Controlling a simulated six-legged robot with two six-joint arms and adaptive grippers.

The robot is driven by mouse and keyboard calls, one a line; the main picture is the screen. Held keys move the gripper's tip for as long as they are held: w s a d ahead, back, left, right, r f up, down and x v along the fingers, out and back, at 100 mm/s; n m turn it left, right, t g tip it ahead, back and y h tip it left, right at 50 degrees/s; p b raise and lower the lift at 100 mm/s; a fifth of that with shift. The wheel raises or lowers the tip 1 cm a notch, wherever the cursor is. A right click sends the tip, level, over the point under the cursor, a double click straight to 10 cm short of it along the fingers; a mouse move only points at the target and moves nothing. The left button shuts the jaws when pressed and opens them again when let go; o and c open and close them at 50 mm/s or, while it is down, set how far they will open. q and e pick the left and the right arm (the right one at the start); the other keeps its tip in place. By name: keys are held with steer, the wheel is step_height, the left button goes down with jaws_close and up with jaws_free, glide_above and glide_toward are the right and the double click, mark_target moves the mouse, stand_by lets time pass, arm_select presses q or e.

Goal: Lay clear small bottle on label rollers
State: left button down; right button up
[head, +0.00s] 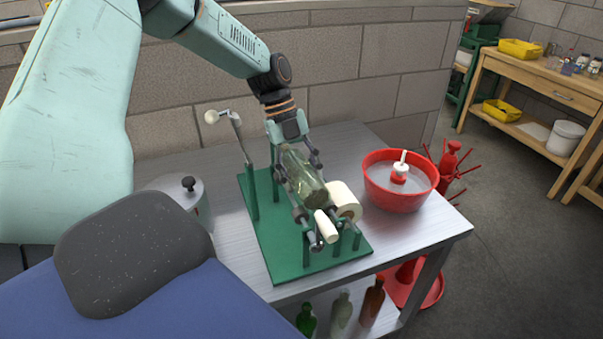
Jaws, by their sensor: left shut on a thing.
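The clear small bottle (305,182) is pale green-tinted glass, tilted along the label machine. My left gripper (299,166) comes down from above and behind and is shut on it. The label machine has a green base plate (271,238), green posts, metal rollers and a crank with a white knob at its back left. The bottle is over or on the label rollers (302,214); I cannot tell whether it touches them. The gripper and bottle hide part of the rollers. A white label roll (344,200) sits just right of the bottle's lower end. My right gripper is not in view.
A red basin (400,182) stands right of the machine, and a lidded metal pot (187,192) left of it, on the metal table (435,228). Several bottles (341,309) stand on the shelf below. A red spiked rack (452,162) stands behind the basin. A wooden bench (545,82) is at far right.

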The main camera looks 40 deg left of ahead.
arm_select(q)
steer(key=shift+w+f, duration=0.1)
steer(key=shift+f, duration=0.05)
steer(key=shift+f, duration=0.15)
stand_by(0.5)
steer(key=c, duration=0.9)
jaws_free()
steer(key=o, duration=0.5)
